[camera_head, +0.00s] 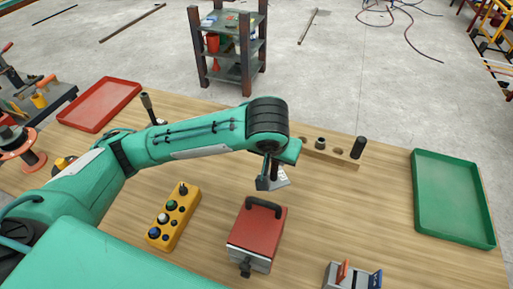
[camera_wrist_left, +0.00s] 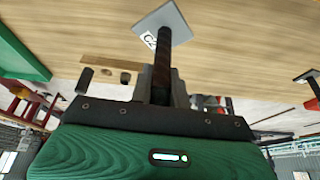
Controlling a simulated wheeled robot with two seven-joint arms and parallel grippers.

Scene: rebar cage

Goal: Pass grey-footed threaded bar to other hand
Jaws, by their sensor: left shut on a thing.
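My left gripper (camera_head: 268,178) is shut on the grey-footed threaded bar and holds it over the middle of the table. In the left wrist view, the threaded bar (camera_wrist_left: 163,70) is dark and runs out from between the fingers (camera_wrist_left: 160,88). Its square grey foot plate (camera_wrist_left: 170,22) carries a white label that seems to read C2. In the head view the foot plate (camera_head: 281,178) shows just right of the fingers, and most of the bar is hidden by the gripper. My right gripper is in neither view.
A red box with a black handle (camera_head: 255,240) stands in front of the gripper. A yellow button box (camera_head: 174,218) is left of it. A wooden block (camera_head: 335,158) with dark cylinders lies behind. A green tray (camera_head: 484,232) is at right, a red tray (camera_head: 72,118) at left.

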